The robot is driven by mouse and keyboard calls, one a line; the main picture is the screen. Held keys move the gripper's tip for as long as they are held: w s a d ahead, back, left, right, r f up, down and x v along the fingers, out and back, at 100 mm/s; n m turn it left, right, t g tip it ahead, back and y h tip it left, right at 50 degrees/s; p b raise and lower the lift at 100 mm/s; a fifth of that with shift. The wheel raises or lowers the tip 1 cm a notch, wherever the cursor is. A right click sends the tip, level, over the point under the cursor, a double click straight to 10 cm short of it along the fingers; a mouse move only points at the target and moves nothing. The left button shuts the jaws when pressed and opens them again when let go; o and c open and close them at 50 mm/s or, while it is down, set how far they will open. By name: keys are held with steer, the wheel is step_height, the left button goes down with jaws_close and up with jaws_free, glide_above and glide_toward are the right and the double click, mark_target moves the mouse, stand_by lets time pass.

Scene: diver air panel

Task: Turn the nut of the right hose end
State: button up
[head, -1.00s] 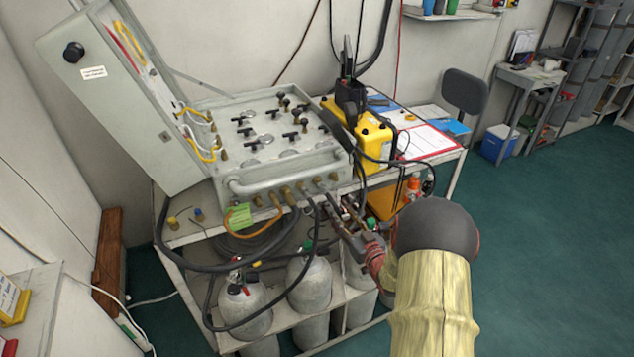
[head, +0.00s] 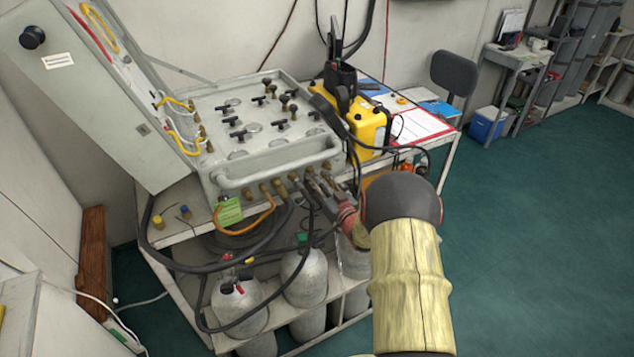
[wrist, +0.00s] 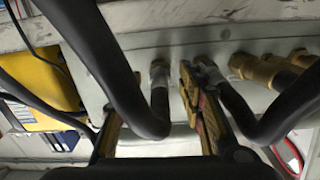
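The grey air panel (head: 243,166) stands on the cart with a row of brass hose ends along its lower front edge. My gripper (wrist: 150,86) is open, with one finger on each side of this hose end; contact with the nut cannot be told. The right finger in the picture is close beside a neighbouring silver fitting (wrist: 205,72). In the head view my gripper (head: 324,184) is at the right end of the row, partly hidden by my arm.
A thick black hose (wrist: 98,55) crosses the wrist view close to the fingers. More brass fittings (wrist: 258,68) sit to the right there. The yellow case (head: 369,133) stands right of the panel. Grey cylinders (head: 304,277) stand below. Open floor (head: 530,230) lies to the right.

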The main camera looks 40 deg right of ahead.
steer(key=shift+w, duration=0.2)
steer(key=shift+c, duration=0.7)
steer(key=c, duration=0.7)
jaws_close()
